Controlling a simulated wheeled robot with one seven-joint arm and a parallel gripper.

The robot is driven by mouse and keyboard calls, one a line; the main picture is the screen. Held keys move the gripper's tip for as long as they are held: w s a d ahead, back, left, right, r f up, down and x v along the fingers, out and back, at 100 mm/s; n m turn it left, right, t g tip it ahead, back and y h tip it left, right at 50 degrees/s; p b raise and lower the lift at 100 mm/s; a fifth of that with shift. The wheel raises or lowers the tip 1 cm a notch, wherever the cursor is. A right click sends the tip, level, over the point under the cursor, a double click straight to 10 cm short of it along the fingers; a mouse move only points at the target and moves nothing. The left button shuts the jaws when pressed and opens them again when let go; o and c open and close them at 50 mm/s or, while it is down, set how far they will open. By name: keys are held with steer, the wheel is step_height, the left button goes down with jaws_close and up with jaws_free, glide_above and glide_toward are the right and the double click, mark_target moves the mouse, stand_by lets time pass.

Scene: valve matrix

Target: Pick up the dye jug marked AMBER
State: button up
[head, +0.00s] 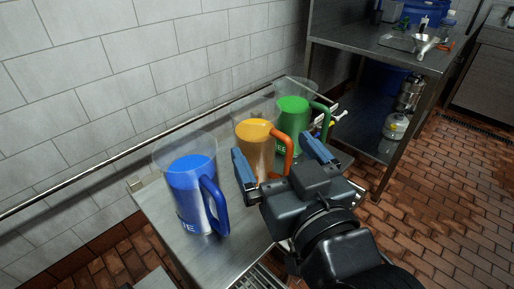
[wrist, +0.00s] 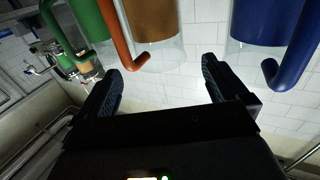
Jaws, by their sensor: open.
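The amber jug (head: 253,155) is clear-walled with orange-yellow contents and an orange handle (head: 288,152). It stands upright on a steel table between a blue jug (head: 192,190) and a green jug (head: 292,125). Its label is hidden. My gripper (head: 278,158) is open and empty, in front of the amber jug, with one finger to each side of it in the picture. In the wrist view, which is upside down, the amber jug (wrist: 155,20) shows beyond the gap of my gripper (wrist: 160,75), with its handle toward the left finger. I see no contact.
The blue jug's handle (head: 214,205) faces my arm. The steel table (head: 165,215) is narrow and stands by a tiled wall with a rail (head: 130,145). A taller steel shelf (head: 375,45) with blue containers stands at the back right. Brick floor (head: 440,200) is open at right.

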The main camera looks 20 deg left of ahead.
mark_target(264, 132)
steer(key=p+x, duration=0.1)
steer(key=x, duration=0.6)
steer(key=shift+w, duration=0.15)
steer(key=shift+c, duration=0.5)
steer(key=c, duration=1.6)
steer(key=shift+c, duration=0.8)
